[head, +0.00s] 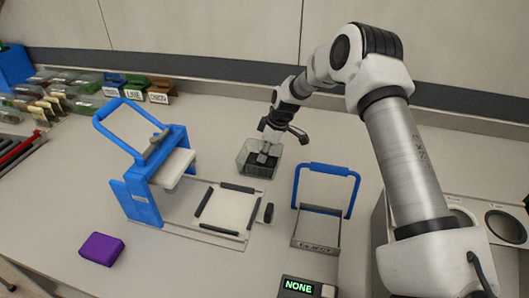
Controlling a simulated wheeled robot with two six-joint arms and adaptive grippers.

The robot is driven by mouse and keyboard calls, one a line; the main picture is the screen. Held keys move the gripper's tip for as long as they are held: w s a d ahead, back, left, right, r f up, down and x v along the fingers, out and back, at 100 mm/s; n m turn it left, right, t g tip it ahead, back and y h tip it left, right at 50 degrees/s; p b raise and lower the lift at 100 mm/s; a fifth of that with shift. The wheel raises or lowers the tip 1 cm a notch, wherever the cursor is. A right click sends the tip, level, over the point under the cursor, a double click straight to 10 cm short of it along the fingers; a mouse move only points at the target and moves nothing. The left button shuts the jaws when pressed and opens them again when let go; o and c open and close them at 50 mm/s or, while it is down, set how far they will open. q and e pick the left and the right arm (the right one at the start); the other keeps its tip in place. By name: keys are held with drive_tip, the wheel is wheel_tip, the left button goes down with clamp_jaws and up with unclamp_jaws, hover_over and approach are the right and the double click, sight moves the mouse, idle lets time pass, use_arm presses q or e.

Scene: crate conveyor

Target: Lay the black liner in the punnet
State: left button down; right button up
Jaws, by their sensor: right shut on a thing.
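The punnet (245,166) is a clear, greenish open tray on the table, just behind the white plate with black bars. The black liner (272,161) shows as a dark sheet inside the punnet's walls. My right gripper (264,155) reaches down into the punnet from above and is shut on the black liner. The fingertips partly cover the liner, so I cannot tell whether it lies flat on the punnet's floor. My left gripper is not in view.
A blue-handled press (145,205) stands left of the punnet, and a blue-handled frame (318,226) stands to its right. A purple block (102,249) lies front left. A display reading NONE (299,287) sits at the front. Labelled bins (135,87) stand back left.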

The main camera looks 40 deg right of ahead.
drive_tip(key=o, duration=0.8)
drive_tip(key=shift+r+p, duration=2.45)
drive_tip(key=shift+r, duration=1.05)
drive_tip(key=shift+f, duration=0.1)
